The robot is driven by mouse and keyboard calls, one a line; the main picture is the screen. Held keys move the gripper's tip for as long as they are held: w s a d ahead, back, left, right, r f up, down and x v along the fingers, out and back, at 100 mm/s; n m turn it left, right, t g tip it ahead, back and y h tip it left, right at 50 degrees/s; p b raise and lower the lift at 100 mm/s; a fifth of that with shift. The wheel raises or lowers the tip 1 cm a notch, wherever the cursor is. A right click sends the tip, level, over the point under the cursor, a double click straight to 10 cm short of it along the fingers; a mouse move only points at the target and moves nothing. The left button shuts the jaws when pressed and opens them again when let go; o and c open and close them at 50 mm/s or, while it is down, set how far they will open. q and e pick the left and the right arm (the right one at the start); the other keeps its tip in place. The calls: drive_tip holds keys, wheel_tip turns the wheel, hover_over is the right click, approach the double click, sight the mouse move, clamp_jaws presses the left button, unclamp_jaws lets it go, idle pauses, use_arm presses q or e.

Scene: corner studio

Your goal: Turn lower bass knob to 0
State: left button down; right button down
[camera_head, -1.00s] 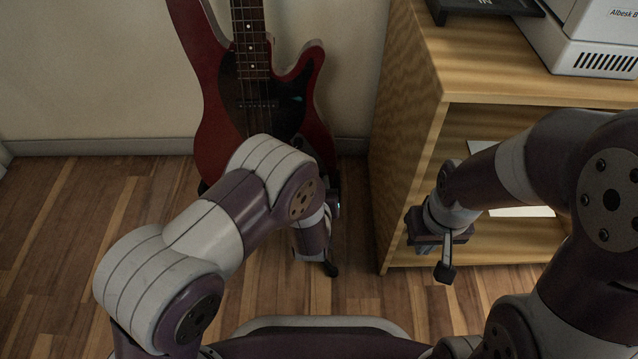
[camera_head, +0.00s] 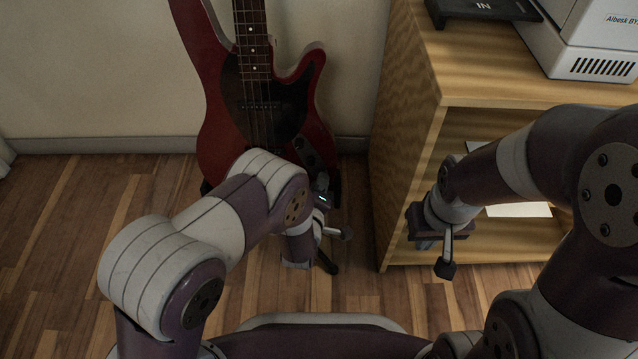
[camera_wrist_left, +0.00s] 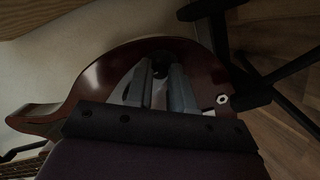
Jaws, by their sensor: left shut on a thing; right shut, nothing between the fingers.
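A small dark round knob (camera_wrist_left: 160,55) sits near the body's edge there. My left gripper (camera_wrist_left: 161,76) is shut on this knob, with a finger on each side. Any marking on the knob is too dark to read. In the head view my left arm hides the guitar's lower edge. My right gripper (camera_head: 446,255) is shut and empty, hanging in front of the shelf.
A wooden shelf unit (camera_head: 405,150) stands right of the guitar, with a white device (camera_head: 595,45) and a black device (camera_head: 485,10) on top. A dark guitar stand leg (camera_wrist_left: 275,75) reaches the floor. The wood floor (camera_head: 60,230) at left is clear.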

use_arm(q)
drive_tip(key=shift+s+d+f+n+t+y+b, duration=0.1)
drive_tip(key=shift+n+t+y+b, duration=0.9)
drive_tip(key=shift+n, duration=3.8)
drive_tip(key=shift+w+d+f+n+g+y+b, duration=0.15)
drive_tip(key=shift+n+y+b, duration=0.3)
drive_tip(key=shift+n+b, duration=2.8)
drive_tip(key=shift+s+d+f+n+t+y+p, duration=0.15)
drive_tip(key=shift+n+t+y, duration=0.45)
drive_tip(key=shift+n, duration=5.75)
drive_tip(key=shift+a+r, duration=0.1)
drive_tip(key=c, duration=1)
unclamp_jaws()
